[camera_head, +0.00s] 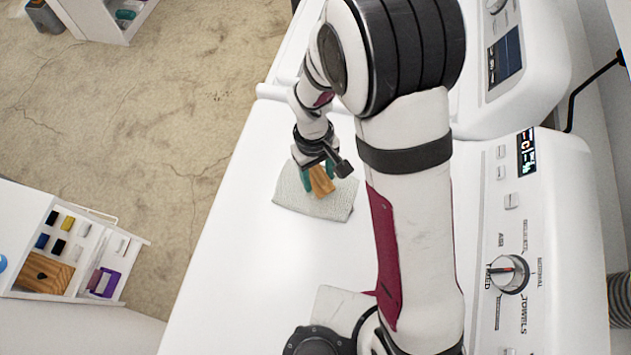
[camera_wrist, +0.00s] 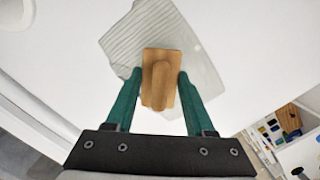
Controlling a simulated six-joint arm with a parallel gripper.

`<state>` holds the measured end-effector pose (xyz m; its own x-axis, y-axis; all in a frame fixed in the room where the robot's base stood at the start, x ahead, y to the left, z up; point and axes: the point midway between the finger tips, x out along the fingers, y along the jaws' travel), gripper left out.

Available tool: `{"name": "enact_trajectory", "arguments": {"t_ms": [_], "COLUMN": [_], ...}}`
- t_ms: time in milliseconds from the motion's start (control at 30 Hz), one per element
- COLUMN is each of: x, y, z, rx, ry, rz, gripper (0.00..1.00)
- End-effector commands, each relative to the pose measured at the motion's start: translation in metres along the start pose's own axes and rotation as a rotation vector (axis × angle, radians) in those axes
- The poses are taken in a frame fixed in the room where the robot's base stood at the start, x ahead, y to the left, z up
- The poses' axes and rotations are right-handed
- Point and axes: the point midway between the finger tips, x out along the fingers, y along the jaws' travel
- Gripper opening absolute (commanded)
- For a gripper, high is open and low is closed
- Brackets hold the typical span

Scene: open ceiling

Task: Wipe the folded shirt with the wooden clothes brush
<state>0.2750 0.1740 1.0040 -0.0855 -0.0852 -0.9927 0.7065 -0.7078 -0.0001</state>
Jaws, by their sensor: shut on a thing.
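The folded shirt (camera_head: 297,198), pale grey-green, lies flat on the white machine top in the head view. In the wrist view the shirt (camera_wrist: 130,42) shows fine stripes along its left part. The wooden clothes brush (camera_head: 320,181) is tan, with a raised grip along its middle. In the wrist view the brush (camera_wrist: 160,58) sits between my green fingertips, over the lower middle of the shirt. My gripper (camera_wrist: 160,92) is shut on the brush; it also shows in the head view (camera_head: 318,172). I cannot tell whether the brush's underside touches the shirt.
A control panel with a knob (camera_head: 508,273) stands to the right. A white shelf unit (camera_head: 75,250) with small items stands at the lower left, across the floor (camera_head: 130,110).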

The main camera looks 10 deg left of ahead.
Motion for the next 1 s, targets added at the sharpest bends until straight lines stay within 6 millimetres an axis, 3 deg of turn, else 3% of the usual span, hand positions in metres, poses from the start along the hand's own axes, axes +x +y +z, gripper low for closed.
{"name": "enact_trajectory", "arguments": {"t_ms": [333, 1000], "x": [-0.002, 0.003], "y": [0.021, -0.025], "z": [-0.019, 0.023], "rx": [0.000, -0.002], "ry": [-0.001, -0.001], "rz": [0.000, 0.000], "gripper": [0.00, 0.00]}}
